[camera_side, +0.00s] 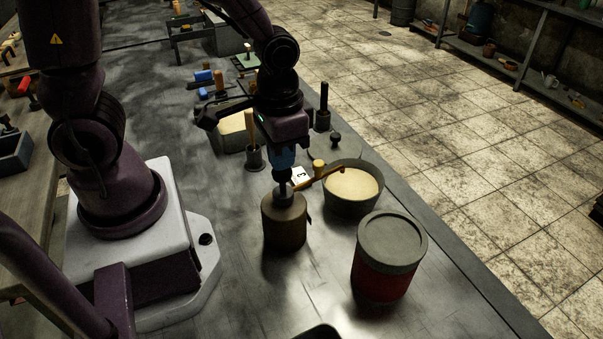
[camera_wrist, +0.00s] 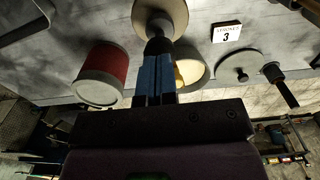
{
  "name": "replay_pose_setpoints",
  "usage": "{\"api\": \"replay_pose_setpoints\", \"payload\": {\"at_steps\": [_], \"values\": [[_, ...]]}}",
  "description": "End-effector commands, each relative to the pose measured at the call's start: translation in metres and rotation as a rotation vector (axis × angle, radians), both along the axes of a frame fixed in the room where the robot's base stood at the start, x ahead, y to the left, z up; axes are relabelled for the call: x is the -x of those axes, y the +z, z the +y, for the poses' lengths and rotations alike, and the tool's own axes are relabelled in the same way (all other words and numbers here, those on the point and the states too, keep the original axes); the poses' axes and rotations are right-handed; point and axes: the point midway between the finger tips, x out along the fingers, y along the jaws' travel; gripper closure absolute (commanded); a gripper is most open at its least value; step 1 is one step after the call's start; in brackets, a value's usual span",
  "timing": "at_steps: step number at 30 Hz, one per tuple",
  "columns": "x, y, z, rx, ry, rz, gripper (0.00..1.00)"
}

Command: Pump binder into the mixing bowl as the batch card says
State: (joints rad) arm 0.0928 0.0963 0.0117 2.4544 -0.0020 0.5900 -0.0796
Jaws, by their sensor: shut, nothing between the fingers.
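In the side view the binder pump jar (camera_side: 284,232) is a brown cylinder with a grey collar, standing upright on the bench. My gripper (camera_side: 284,178) is shut and empty, pointing down at the jar's top; its tip appears to touch the pump head, though exact contact is hidden. The mixing bowl (camera_side: 372,206), holding pale sand, stands to the right. An orange-brown bar (camera_side: 325,176) reaches over its rim. The batch card (camera_side: 301,176) is partly hidden behind the gripper. In the wrist view the card (camera_wrist: 226,33) shows a 3, and the shut fingers (camera_wrist: 158,48) overlap the jar's head.
A red can with a grey lid (camera_side: 389,256) stands close in front of the bowl. A dark cup with a wooden handle (camera_side: 254,157), a tray of sand (camera_side: 232,133) and a dark upright tool (camera_side: 323,108) stand behind.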

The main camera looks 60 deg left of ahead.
Motion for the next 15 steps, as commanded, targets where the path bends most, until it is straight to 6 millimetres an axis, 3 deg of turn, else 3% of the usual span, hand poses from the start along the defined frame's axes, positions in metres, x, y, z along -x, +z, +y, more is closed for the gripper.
{"api": "replay_pose_setpoints", "payload": {"at_steps": [15], "values": [[0.001,-0.012,0.0,0.0,0.0,0.002,1.0]]}}
